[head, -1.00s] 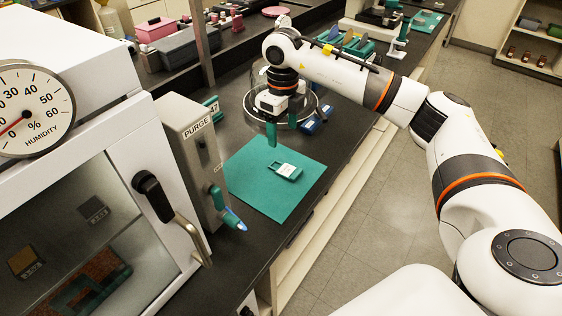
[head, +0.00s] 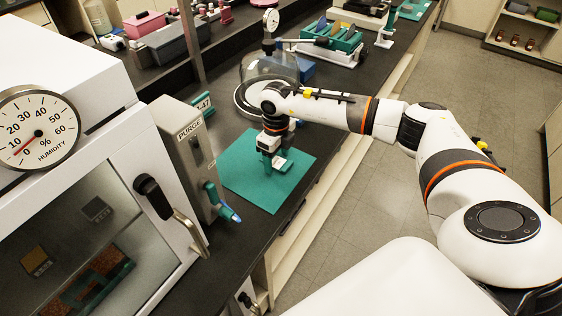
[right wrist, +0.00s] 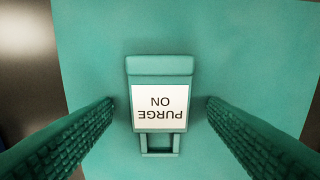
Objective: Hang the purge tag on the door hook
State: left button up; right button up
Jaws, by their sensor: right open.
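The purge tag (right wrist: 160,66) is a teal frame with a white label reading "PURGE ON", upside down in the right wrist view, and an open slot at its lower end. It lies flat on a teal mat (head: 240,178). My right gripper (head: 273,163) is open just above the mat; in the right wrist view its two fingers (right wrist: 159,103) stand on either side of the tag, apart from it. In the head view the gripper mostly hides the tag. The cabinet door (head: 118,232) at left has a black latch and metal handle (head: 188,232). I cannot make out a separate hook. My left gripper is not in view.
A grey PURGE box (head: 182,150) with a teal and blue fitting (head: 222,203) stands between the cabinet and the mat. A humidity dial (head: 38,128) is on the cabinet. A glass dome (head: 262,75) is behind the mat. The bench's right edge is close to the mat.

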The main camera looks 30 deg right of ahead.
aim_at(277, 162)
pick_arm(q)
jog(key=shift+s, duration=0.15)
pick_arm(e)
jog(key=shift+c, duration=0.4)
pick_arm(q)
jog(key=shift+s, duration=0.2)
pick_arm(e)
jog(key=c, duration=1)
jog(key=shift+r, duration=0.1)
